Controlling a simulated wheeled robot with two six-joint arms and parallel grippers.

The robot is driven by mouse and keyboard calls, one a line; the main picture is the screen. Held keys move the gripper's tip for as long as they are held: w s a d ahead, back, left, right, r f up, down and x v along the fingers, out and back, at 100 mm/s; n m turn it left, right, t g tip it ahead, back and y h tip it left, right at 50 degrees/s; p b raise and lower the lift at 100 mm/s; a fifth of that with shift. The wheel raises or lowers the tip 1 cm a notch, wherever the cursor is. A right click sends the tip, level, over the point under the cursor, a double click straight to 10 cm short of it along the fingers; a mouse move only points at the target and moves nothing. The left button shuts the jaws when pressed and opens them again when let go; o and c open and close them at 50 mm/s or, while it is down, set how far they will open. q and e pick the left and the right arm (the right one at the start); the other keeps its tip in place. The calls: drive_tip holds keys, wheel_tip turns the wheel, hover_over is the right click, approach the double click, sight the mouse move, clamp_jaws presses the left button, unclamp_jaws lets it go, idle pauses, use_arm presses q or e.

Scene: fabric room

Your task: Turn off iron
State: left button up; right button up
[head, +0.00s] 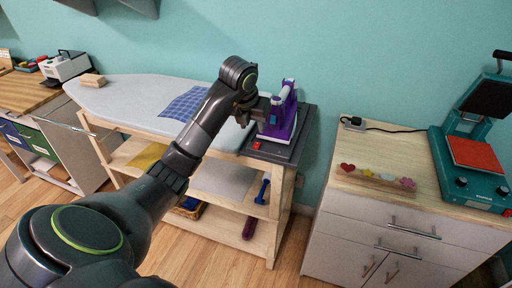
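A purple and white iron (292,118) stands on a dark grey rest (294,146) at the right end of the ironing board (150,98). A small red switch (257,145) shows on the near left part of the rest. My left gripper (266,116) is at the left side of the iron, above the red switch. It overlaps the iron in the picture, and I cannot tell whether it touches it. Its fingers are too small and dark to show whether they are open. My arm hides part of the board. My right gripper is not in view.
A blue checked cloth (184,103) and a wooden block (93,80) lie on the board. Wooden shelves (225,215) are below. At right, a cabinet (400,215) carries a teal heat press (475,150) and a strip of coloured shapes (377,177). Floor shows between the board and cabinet.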

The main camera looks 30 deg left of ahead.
sight(257, 143)
use_arm(q)
drive_tip(key=p+x, duration=0.1)
drive_tip(key=x, duration=0.8)
drive_tip(key=shift+w, duration=0.1)
drive_tip(key=shift+c, duration=0.4)
clamp_jaws()
drive_tip(key=shift+r, duration=0.1)
drive_tip(key=shift+w+g+p, duration=0.15)
drive_tip(key=shift+g+p, duration=0.2)
drive_tip(key=shift+g, duration=0.05)
drive_tip(key=shift+w+a+g+h, duration=0.1)
drive_tip(key=shift+w+g+h, duration=0.2)
drive_tip(key=shift+g, duration=0.6)
drive_tip(key=shift+o, duration=0.4)
unclamp_jaws()
